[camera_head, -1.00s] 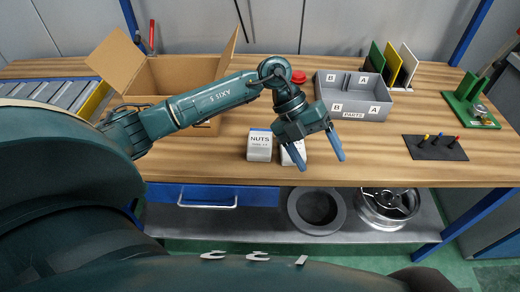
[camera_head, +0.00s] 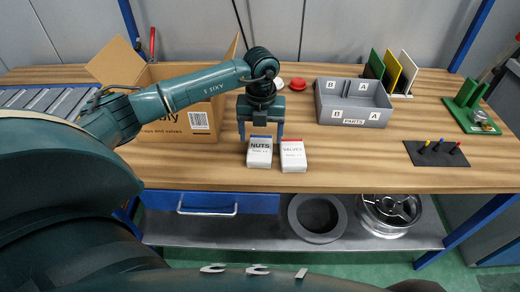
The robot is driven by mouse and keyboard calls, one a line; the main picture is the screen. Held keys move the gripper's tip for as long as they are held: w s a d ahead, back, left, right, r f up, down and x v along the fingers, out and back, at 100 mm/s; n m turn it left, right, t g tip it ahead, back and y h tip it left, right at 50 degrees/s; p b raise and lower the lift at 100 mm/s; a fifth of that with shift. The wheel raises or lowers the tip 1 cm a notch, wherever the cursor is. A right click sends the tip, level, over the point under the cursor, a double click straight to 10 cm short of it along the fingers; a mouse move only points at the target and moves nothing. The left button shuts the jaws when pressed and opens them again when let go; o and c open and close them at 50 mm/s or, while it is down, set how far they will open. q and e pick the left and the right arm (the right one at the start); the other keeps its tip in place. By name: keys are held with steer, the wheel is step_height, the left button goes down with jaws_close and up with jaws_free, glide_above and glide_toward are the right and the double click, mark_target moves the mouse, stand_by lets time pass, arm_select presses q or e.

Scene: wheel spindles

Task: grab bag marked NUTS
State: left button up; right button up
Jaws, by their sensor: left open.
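The NUTS bag (camera_head: 259,155) is a small white bag with a blue top edge, standing upright on the workbench. A similar white bag marked VALVES (camera_head: 293,157), with a red top edge, stands close on its right. My left gripper (camera_head: 261,137) is open and points down at the top of the NUTS bag. One finger is to the left of the bag's top and the other to the right, near the VALVES bag. I cannot tell whether the fingers touch either bag. My right gripper is out of view.
An open cardboard box (camera_head: 175,125) stands behind my left arm. A dark mat (camera_head: 436,153) with small pegs lies farther right. The wooden bench (camera_head: 350,165) is clear between.

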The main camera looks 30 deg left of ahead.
mark_target(260, 147)
arm_select(q)
steer(key=f, duration=0.4)
steer(key=shift+w+a+f+p, duration=0.2)
steer(key=shift+f+p, duration=0.1)
steer(key=shift+f, duration=0.1)
steer(key=c, duration=0.8)
steer(key=shift+r, duration=0.1)
